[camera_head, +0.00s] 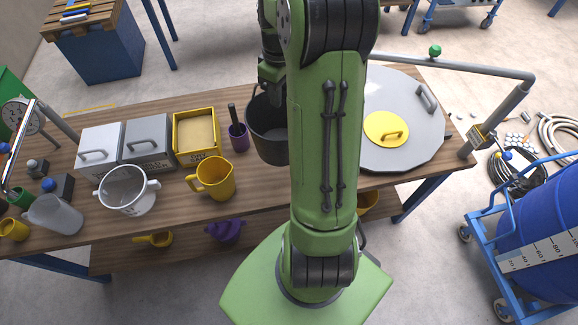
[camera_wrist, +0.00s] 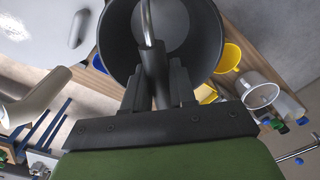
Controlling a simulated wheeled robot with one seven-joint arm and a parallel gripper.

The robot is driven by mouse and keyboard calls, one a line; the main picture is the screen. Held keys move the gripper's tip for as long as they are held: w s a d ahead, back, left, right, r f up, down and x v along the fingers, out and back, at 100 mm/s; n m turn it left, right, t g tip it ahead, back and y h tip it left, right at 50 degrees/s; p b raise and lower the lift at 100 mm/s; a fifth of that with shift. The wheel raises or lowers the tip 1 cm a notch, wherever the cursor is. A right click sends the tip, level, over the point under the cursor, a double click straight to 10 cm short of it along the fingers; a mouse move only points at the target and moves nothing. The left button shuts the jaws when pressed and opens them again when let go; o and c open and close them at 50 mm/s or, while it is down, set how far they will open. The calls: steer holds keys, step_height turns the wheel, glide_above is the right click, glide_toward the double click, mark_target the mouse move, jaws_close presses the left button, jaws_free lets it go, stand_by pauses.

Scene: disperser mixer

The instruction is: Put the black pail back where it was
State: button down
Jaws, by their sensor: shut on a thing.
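The black pail (camera_head: 266,130) shows in the head view just left of my arm, partly hidden behind it. It is dark, round and open at the top. In the wrist view the pail (camera_wrist: 196,30) fills the top middle, and I look into its empty inside. My gripper (camera_wrist: 154,88) is shut on the pail's bent metal handle. I cannot tell whether the pail touches the table.
A yellow pitcher (camera_head: 216,179), a purple cup (camera_head: 238,138) and a yellow tray (camera_head: 195,133) stand close left of the pail. Two lidded boxes and a white pot (camera_head: 127,190) are farther left. A large grey lid (camera_head: 405,110) with a yellow hatch (camera_head: 386,128) lies right.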

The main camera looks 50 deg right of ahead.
step_height(320, 180, down, 16)
steer(key=b, duration=0.5)
steer(key=shift+a+r, duration=0.1)
steer(key=shift+r, duration=0.15)
steer(key=c, duration=0.9)
jaws_free()
